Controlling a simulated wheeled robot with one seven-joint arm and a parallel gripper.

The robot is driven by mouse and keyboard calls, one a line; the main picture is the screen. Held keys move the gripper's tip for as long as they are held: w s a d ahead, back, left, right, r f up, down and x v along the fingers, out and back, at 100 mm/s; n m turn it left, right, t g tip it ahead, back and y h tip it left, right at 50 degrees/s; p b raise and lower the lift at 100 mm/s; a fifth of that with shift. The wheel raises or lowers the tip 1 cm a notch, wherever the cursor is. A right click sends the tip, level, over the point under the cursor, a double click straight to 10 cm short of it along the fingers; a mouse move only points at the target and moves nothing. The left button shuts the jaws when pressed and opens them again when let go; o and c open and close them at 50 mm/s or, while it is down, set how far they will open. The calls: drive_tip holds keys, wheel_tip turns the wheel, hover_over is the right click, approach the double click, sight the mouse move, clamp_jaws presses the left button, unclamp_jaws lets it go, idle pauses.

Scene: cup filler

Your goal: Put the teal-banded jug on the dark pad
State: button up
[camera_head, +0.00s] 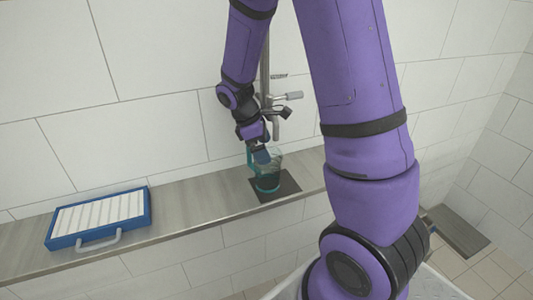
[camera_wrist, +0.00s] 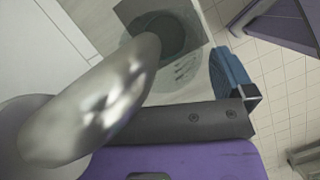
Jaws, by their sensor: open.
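The jug (camera_head: 268,180) is clear with a teal band and handle. It stands upright on the dark pad (camera_head: 290,185) on the shelf, below the tap. In the wrist view the jug (camera_wrist: 184,72) is seen from above, its round base over the dark pad (camera_wrist: 193,17). My gripper (camera_head: 260,154) is at the jug's upper part, jaws open. One blue finger shows beside the jug in the wrist view; the other is hidden. I cannot tell whether the fingers touch the jug.
The metal tap (camera_head: 277,122) rises close beside my gripper; its shiny spout (camera_wrist: 95,105) fills much of the wrist view. A blue-framed tray with white slats (camera_head: 100,215) and a grey handle lies at the left of the narrow shelf (camera_head: 190,205). The shelf between is clear. A tiled wall stands behind.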

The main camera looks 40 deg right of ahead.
drive_tip(key=v, duration=0.9)
drive_tip(key=s+a+r+m+t+y, duration=0.1)
drive_tip(key=s+a+r+m+t, duration=0.2)
drive_tip(key=s+r, duration=0.4)
drive_tip(key=s+a+r+m+t+y, duration=0.2)
drive_tip(key=s+a+r+m+t, duration=0.2)
drive_tip(key=s, duration=1)
wheel_tip(320, 180, up, 4)
drive_tip(key=m+t, duration=0.1)
drive_tip(key=m, duration=0.2)
drive_tip(key=shift+s+r+y, duration=0.15)
drive_tip(key=shift+s+y, duration=0.05)
drive_tip(key=shift+y, duration=0.1)
drive_tip(key=shift+a, duration=0.1)
